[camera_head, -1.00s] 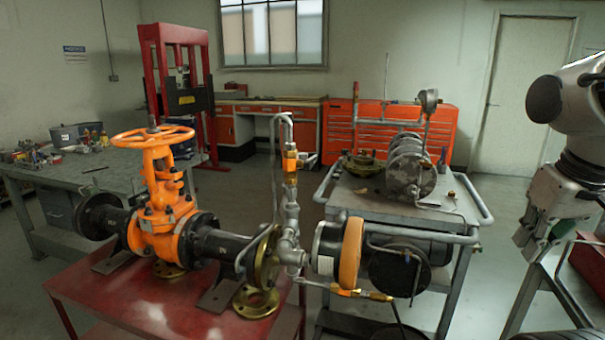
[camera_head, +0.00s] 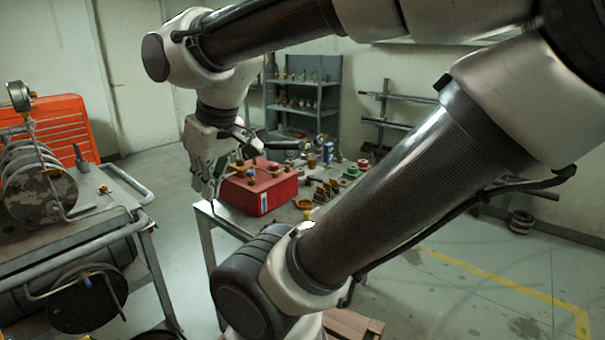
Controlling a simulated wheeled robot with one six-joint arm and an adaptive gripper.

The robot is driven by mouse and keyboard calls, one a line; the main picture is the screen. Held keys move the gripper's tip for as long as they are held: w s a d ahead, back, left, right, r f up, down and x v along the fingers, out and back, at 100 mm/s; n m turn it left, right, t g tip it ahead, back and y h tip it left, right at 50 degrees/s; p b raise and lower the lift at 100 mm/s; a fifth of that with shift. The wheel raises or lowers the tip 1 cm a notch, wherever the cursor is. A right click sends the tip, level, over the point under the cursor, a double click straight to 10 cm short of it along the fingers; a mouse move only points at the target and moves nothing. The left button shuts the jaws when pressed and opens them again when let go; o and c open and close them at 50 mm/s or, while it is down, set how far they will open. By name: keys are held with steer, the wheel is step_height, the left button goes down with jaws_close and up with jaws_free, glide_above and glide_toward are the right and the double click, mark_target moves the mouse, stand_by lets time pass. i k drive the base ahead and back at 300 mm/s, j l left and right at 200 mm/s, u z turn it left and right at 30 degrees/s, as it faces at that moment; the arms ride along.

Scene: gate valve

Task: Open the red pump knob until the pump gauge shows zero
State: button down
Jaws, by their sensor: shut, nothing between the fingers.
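My gripper (camera_head: 208,190) hangs fingers down at the left end of the right-hand bench, just left of a red box (camera_head: 270,192). It is shut and empty. Small dark and red fittings sit on top of the red box, too small to tell whether one is a red knob.
The metal cart (camera_head: 120,200) fills the left side. The bench holds several small brass and coloured fittings (camera_head: 322,190). A grey shelf (camera_head: 305,95) stands behind. My arm crosses the middle and right and hides part of the bench. Open floor (camera_head: 480,270) lies at right.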

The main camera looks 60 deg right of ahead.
mark_target(274, 166)
steer(key=z, duration=1.4)
